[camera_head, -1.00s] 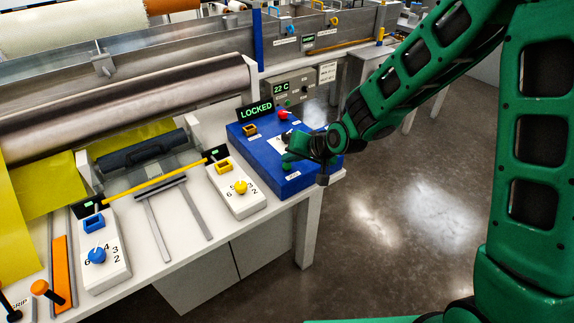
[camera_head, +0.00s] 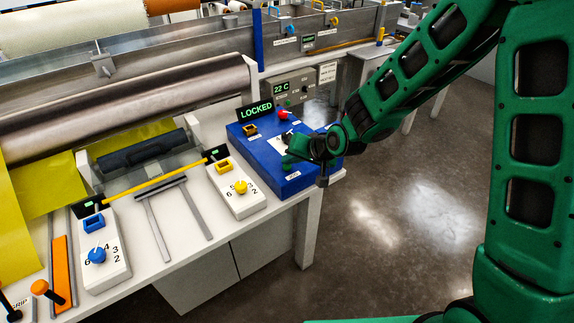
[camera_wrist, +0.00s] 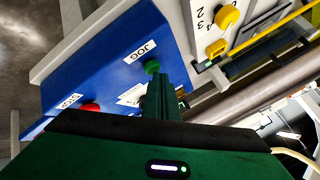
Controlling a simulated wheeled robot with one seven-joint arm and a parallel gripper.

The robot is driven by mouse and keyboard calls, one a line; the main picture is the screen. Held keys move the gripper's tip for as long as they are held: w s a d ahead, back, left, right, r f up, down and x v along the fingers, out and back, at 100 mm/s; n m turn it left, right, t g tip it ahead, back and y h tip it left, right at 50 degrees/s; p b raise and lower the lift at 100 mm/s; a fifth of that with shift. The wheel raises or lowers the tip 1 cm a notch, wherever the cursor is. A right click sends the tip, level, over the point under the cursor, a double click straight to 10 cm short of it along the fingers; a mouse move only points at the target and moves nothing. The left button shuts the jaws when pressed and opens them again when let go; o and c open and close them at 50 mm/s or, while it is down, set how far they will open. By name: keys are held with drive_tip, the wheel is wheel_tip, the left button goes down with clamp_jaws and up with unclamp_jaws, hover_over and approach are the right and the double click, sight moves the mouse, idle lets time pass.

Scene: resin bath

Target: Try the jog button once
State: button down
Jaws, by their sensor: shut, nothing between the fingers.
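The blue control box (camera_head: 262,160) stands at the bench's right end with a display reading LOCKED (camera_head: 255,112). The green jog button (camera_wrist: 152,66), with a JOG label (camera_wrist: 141,51) beside it, shows just past my fingertips in the wrist view. In the head view the jog button (camera_head: 287,167) is near the box's front edge. My gripper (camera_wrist: 161,80) is shut and empty, its fingers pointing toward the button. In the head view my gripper (camera_head: 290,158) is over the front right of the box. I cannot tell whether the fingertips touch the button.
A red button (camera_wrist: 88,108) near a STOP label (camera_wrist: 70,101) is on the same box. A white panel with a yellow knob (camera_head: 240,187) stands left of the box. A steel roller (camera_head: 130,105) runs behind. Open floor (camera_head: 400,220) lies to the right.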

sight(290, 167)
drive_tip(key=shift+f, duration=0.25)
idle(0.4)
drive_tip(key=shift+r, duration=0.95)
drive_tip(key=shift+r, duration=2.5)
drive_tip(key=shift+d, duration=0.1)
